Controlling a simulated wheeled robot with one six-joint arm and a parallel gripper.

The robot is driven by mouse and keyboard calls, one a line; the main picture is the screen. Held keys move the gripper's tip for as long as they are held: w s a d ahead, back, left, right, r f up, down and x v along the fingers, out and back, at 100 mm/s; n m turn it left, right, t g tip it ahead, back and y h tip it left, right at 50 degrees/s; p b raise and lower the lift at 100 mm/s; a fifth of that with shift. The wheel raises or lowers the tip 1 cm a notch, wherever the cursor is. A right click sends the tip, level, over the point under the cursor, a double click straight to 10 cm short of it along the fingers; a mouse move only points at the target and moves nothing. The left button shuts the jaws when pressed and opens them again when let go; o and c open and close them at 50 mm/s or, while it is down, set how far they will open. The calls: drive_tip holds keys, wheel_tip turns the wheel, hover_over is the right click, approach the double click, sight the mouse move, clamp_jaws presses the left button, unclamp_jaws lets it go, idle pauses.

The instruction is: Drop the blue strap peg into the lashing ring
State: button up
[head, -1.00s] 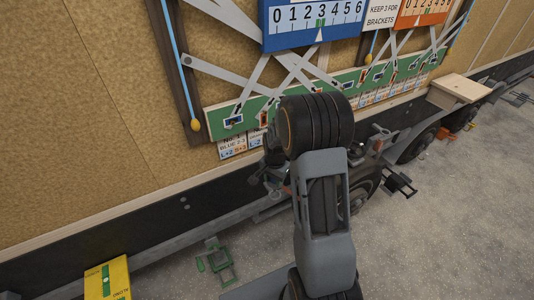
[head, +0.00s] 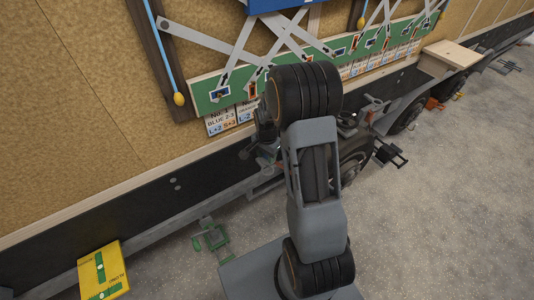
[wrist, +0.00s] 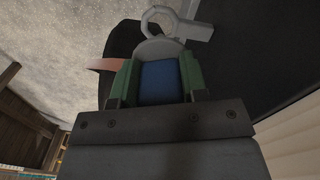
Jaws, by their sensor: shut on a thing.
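The blue strap peg (wrist: 158,82) is held between the green fingers of my gripper (wrist: 159,84) in the wrist view. A light grey ring (wrist: 160,19), which looks like the lashing ring, shows just beyond the peg at the top of that view. A round grey part (wrist: 160,47) lies between the peg and the ring; I cannot tell which it belongs to. The peg's lower end is hidden, and it is not visibly inside the ring. In the head view my arm hides most of the gripper, beside the trailer's dark lower side.
The trailer's tan wall (head: 70,120) carries a green board (head: 215,95) with grey slats. A wooden shelf (head: 452,54) juts out at right. Open gravel (head: 450,200) lies to the right.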

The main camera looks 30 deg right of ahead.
drive_tip(key=shift+f+b, duration=2.15)
drive_tip(key=shift+f, duration=1.1)
drive_tip(key=o, duration=1.1)
drive_tip(key=shift+c, duration=0.2)
wheel_tip(320, 180, up, 14)
drive_tip(key=shift+f+p, duration=0.1)
drive_tip(key=shift+p, duration=0.3)
